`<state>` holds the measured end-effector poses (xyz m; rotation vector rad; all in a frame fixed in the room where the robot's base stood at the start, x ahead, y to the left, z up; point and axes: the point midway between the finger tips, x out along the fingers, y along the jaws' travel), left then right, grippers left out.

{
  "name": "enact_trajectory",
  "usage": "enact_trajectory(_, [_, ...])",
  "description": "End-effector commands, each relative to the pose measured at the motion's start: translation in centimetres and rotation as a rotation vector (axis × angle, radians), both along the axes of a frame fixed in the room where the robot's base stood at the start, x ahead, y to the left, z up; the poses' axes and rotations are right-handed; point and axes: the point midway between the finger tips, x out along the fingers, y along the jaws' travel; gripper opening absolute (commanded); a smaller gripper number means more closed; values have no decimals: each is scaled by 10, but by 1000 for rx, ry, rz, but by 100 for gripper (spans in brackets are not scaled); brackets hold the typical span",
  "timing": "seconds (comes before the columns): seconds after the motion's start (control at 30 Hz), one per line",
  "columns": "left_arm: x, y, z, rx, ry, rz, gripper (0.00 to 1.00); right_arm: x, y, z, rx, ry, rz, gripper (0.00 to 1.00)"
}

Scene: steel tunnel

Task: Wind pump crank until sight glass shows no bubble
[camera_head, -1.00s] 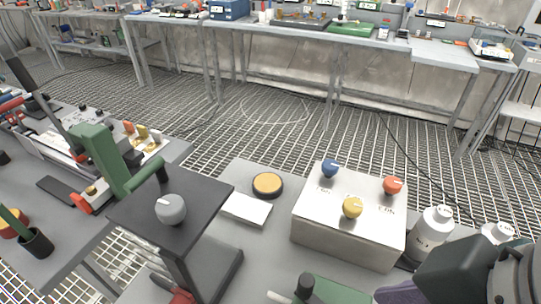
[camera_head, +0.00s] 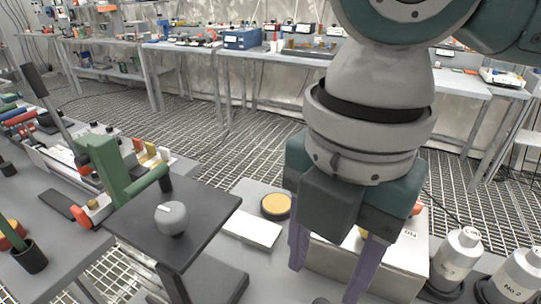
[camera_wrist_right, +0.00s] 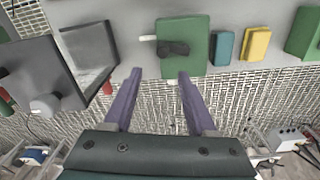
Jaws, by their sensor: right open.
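A green box (camera_wrist_right: 196,33) with a dark crank-like fitting (camera_wrist_right: 173,48) and a short pale handle (camera_wrist_right: 148,38) shows in the right wrist view; it looks like the pump, though I cannot be sure. I cannot make out a sight glass or bubble. My right gripper (camera_head: 325,281) has two purple fingers, spread apart and empty, pointing down in the head view. In the right wrist view the fingers (camera_wrist_right: 160,74) point toward the green box, with their tips apart from the crank. In the head view the gripper hides part of the white knob box. My left gripper is out of view.
A black stand with a grey ball knob (camera_head: 172,218) is left of the gripper. A yellow-topped disc (camera_head: 276,205) and white block (camera_head: 252,228) lie between. White bottles (camera_head: 456,256) stand at right. Teal (camera_wrist_right: 222,48) and yellow (camera_wrist_right: 257,44) blocks are beside the green box.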

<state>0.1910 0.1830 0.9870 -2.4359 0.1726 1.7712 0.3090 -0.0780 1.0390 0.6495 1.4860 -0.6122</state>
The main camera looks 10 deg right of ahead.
Motion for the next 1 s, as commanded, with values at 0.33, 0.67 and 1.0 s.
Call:
enact_trajectory(0.33, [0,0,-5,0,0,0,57,4,-9,-36,-31,7,22,57])
enact_trajectory(0.67, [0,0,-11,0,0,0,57,4,-8,-89,-28,4,24,57])
enact_trajectory(1.0, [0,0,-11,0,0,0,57,4,-8,-97,-27,3,24,57])
